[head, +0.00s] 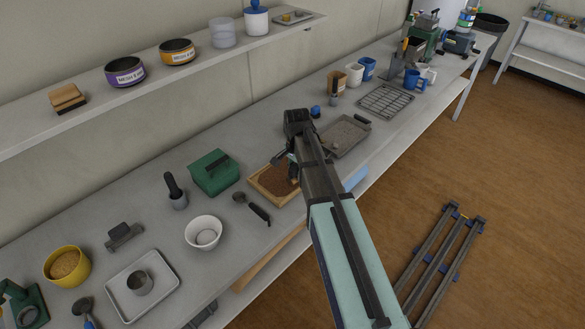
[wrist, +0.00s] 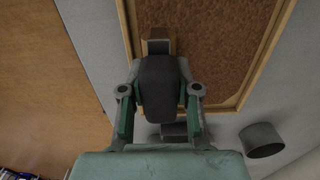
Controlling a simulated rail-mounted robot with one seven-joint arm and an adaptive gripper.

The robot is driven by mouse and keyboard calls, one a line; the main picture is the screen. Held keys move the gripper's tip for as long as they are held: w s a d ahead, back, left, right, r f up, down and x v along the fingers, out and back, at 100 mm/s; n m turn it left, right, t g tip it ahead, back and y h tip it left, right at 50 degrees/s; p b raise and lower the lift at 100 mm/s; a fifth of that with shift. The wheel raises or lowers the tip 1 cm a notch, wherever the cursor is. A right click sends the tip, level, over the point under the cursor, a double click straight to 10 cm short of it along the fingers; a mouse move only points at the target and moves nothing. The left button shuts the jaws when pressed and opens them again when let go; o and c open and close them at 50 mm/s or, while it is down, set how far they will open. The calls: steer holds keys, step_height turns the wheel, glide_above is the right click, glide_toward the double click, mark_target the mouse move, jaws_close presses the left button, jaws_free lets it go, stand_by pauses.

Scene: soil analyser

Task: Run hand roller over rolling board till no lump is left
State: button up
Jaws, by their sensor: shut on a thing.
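The rolling board (head: 259,191) lies on the bench, a shallow tray with a pale wooden rim and brown soil in it. In the wrist view the board (wrist: 214,35) fills the upper middle. The soil looks fine-grained; I cannot make out separate lumps. My gripper (wrist: 160,92) is shut on the dark, rounded handle of the hand roller (wrist: 160,82). A brown part and a dark part of it show past the handle, over the board's near edge. Whether the roller touches the soil I cannot tell. In the head view my arm hides much of the roller and the board's right side.
A black-handled scoop (head: 252,205) and a white bowl (head: 204,232) lie left of the board. A green box (head: 214,173) stands behind it. A grey tray (head: 345,136) of soil sits to the right. The bench's front edge is close to the board.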

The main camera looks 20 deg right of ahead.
step_height(320, 180, up, 8)
steer(key=p, duration=0.3)
steer(key=shift+w+p, duration=0.1)
steer(key=shift+p, duration=0.25)
steer(key=shift+f, duration=0.1)
